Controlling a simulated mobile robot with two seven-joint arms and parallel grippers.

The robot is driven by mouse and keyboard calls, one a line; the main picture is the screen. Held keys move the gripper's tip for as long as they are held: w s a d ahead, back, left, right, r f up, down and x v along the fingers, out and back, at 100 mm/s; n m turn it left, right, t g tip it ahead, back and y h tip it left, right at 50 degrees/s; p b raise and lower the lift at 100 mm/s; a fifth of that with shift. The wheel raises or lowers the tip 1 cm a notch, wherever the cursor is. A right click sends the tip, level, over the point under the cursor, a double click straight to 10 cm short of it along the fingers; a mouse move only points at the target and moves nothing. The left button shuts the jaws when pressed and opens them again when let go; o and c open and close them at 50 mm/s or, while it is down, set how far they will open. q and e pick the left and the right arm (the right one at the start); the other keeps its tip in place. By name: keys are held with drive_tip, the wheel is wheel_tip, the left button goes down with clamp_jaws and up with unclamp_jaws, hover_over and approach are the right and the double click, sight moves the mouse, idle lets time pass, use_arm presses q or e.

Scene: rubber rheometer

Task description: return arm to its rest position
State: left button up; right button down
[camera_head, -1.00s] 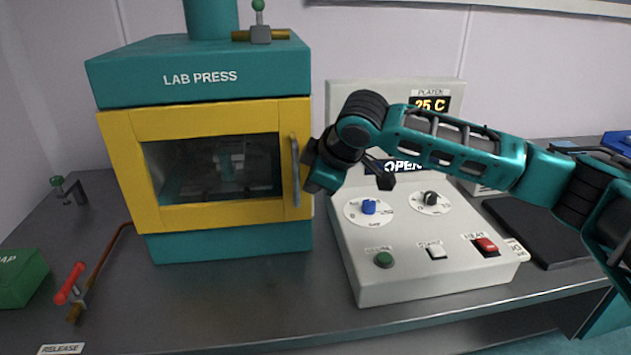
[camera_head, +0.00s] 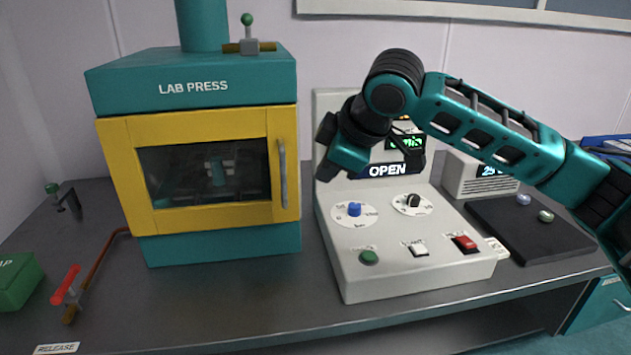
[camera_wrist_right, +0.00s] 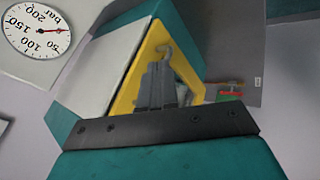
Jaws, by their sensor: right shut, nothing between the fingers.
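My right arm comes in from the right in the head view. Its gripper (camera_head: 330,137) is raised in front of the upper left part of the control panel, to the right of the press door handle (camera_head: 283,173) and apart from it. In the right wrist view the dark fingers (camera_wrist_right: 160,85) are together with nothing between them. The yellow press door (camera_head: 203,170) is closed on the teal lab press (camera_head: 195,76). My left gripper is not in view.
The light grey control panel (camera_head: 420,272) reads OPEN and has dials and buttons. A black mat (camera_head: 530,235) with two small balls lies to its right. A red-handled lever (camera_head: 66,284) and green box (camera_head: 18,281) are at left. A pressure gauge (camera_wrist_right: 38,30) shows in the wrist view.

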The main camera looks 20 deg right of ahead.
drive_tip(key=s+a+f+m+g+y, duration=0.1)
drive_tip(key=s+a+f, duration=0.4)
drive_tip(key=f, duration=0.4)
drive_tip(key=s+a+f+y, duration=0.1)
drive_tip(key=s+a+f, duration=0.45)
drive_tip(key=f, duration=0.25)
drive_tip(key=s+d+f+m+g+h, duration=0.1)
drive_tip(key=s+d+f+m+h, duration=0.1)
drive_tip(key=s+d+f+m, duration=0.5)
drive_tip(key=s+d+f+m+g+h, duration=0.2)
drive_tip(key=s+f, duration=0.2)
drive_tip(key=s, duration=0.7)
drive_tip(key=w+a+f+t+y, duration=0.2)
drive_tip(key=w+f+t, duration=0.5)
drive_tip(key=f, duration=0.2)
drive_tip(key=shift+a+n+t, duration=0.25)
drive_tip(key=shift+n+t, duration=0.05)
drive_tip(key=shift+n, duration=0.1)
drive_tip(key=shift+w, duration=0.15)
